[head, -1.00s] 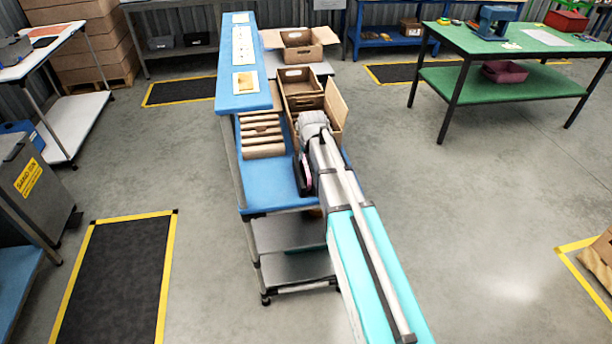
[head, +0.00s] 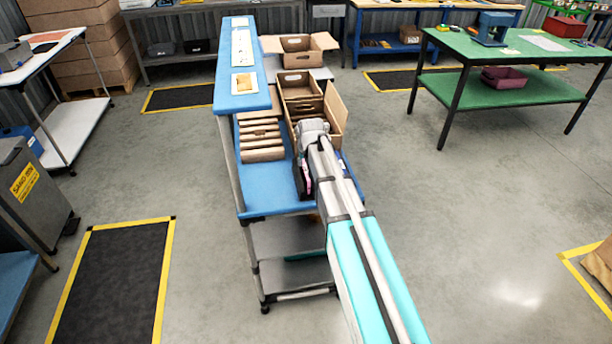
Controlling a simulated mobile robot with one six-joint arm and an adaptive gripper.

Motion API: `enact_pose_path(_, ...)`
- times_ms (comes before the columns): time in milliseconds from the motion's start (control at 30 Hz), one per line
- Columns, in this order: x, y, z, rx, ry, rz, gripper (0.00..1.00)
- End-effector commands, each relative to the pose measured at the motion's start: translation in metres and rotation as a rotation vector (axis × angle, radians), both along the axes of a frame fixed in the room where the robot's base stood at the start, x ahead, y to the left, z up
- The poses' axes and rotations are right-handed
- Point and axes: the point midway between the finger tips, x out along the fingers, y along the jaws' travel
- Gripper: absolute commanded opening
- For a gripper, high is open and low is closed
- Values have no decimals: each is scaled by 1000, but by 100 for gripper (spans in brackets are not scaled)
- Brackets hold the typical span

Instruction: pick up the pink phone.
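My arm reaches over the blue bench (head: 268,202) in the head view. My gripper (head: 303,180) is the dark shape hanging at the left of my wrist, above or at the front part of the bench. A small pink patch (head: 307,187), likely the pink phone, shows right beside the gripper. My arm hides most of that area. I cannot tell whether the fingers are open or shut, or whether they touch the pink thing.
A raised blue shelf (head: 238,100) runs along the bench's left side.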

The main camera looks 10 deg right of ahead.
Motion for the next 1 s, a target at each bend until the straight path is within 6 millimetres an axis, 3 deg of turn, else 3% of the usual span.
enact_pose_path(533, 13, 2, -41, 0, 0, 1, 39)
enact_pose_path(1000, 16, 2, -46, 0, 0, 1, 39)
